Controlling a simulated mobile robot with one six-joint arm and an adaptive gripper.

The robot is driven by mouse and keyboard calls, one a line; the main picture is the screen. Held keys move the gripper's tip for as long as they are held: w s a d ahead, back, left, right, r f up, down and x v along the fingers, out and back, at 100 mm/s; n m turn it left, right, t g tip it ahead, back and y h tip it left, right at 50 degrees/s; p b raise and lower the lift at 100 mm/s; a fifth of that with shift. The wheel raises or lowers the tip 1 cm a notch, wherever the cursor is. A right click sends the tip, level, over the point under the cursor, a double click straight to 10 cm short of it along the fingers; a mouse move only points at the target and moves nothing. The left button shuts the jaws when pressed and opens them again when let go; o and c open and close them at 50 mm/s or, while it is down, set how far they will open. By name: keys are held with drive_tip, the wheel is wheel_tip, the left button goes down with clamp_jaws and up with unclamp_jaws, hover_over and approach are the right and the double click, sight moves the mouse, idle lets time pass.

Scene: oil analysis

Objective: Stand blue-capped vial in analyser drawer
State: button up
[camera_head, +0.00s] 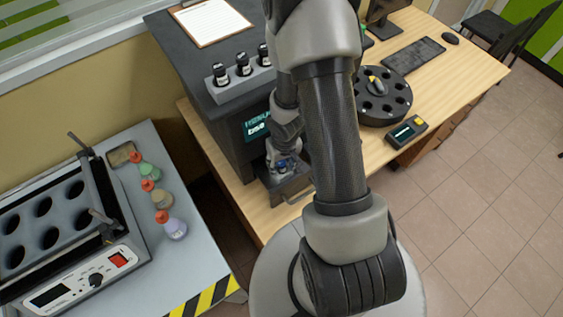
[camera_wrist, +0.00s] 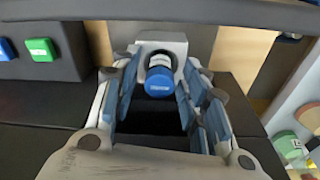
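The blue-capped vial (camera_wrist: 160,82) appears cap-on in the wrist view, between the two fingers of my gripper (camera_wrist: 162,72). A narrow gap shows on each side of the cap, so the gripper looks open around it. The vial's body is mostly hidden below the cap; a grey block (camera_wrist: 172,45) sits right behind it. In the head view my gripper (camera_head: 284,165) is low over the pulled-out analyser drawer (camera_head: 293,190), at the front of the dark analyser (camera_head: 222,112). A dark opening lies below the cap in the wrist view.
Black-capped vials stand in a rack (camera_head: 232,91) on the analyser, near a clipboard (camera_head: 210,20). A round carousel (camera_head: 384,105) and a small handheld device (camera_head: 406,132) are right. A heater block (camera_head: 60,225) and red-stoppered flasks (camera_head: 162,199) stand on the left bench.

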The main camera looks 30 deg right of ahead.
idle(0.3)
wheel_tip(320, 180, up, 12)
drive_tip(key=s+p, duration=0.1)
drive_tip(key=p, duration=1)
drive_tip(key=shift+s+a+r, duration=0.15)
drive_tip(key=shift+s, duration=0.1)
